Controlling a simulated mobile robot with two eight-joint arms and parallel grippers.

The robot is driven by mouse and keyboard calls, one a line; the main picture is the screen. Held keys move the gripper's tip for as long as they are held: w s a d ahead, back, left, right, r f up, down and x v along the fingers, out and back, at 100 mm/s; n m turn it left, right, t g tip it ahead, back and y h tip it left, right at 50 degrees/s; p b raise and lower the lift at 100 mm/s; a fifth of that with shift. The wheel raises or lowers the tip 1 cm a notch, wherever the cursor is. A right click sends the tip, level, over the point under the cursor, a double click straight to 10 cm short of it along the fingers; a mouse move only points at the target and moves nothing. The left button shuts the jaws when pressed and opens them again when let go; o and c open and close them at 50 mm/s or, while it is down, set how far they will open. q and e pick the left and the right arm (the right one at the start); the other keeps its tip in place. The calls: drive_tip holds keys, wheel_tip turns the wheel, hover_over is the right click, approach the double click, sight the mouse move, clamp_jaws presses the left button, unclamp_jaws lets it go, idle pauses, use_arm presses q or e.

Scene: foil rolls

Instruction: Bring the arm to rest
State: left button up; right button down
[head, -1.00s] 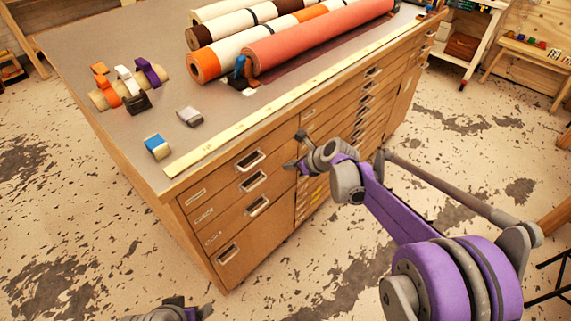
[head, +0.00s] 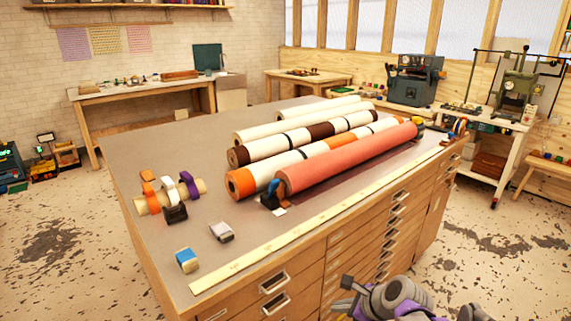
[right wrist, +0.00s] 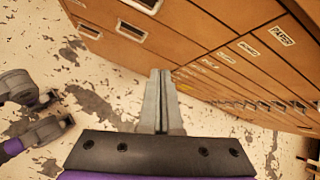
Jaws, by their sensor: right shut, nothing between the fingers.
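My right gripper (head: 345,294) is in front of the drawer cabinet (head: 330,262), at the lower edge of the head view. In the right wrist view its two fingers (right wrist: 160,88) are pressed together, with nothing between them. They point toward the drawer fronts (right wrist: 215,50) and the floor. My right arm is mostly below the head view. My left gripper is out of the head view. Grey and purple parts of my own body show at the left of the right wrist view.
On the cabinet top lie several rolls, including a red one (head: 350,157), a stand of coloured clips (head: 170,193), a blue block (head: 187,260), a grey block (head: 221,231) and a long ruler (head: 330,212). Speckled floor (head: 500,260) is open at the right. Benches with machines stand behind.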

drive_tip(key=s+d+f+n+g+h, duration=0.1)
drive_tip(key=s+f+n+h, duration=0.15)
drive_tip(key=s+n, duration=1)
drive_tip(key=s+d+f+n+g+h, duration=0.15)
drive_tip(key=s+f+n, duration=0.25)
drive_tip(key=s+n, duration=0.85)
use_arm(q)
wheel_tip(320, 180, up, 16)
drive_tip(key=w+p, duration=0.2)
drive_tip(key=p, duration=1.2)
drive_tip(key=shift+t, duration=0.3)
use_arm(e)
wheel_tip(320, 180, up, 16)
drive_tip(key=m+t, duration=0.1)
drive_tip(key=shift+w+d+h, duration=0.2)
drive_tip(key=shift+d+h, duration=0.1)
drive_tip(key=shift+h, duration=0.1)
drive_tip(key=shift+t, duration=0.25)
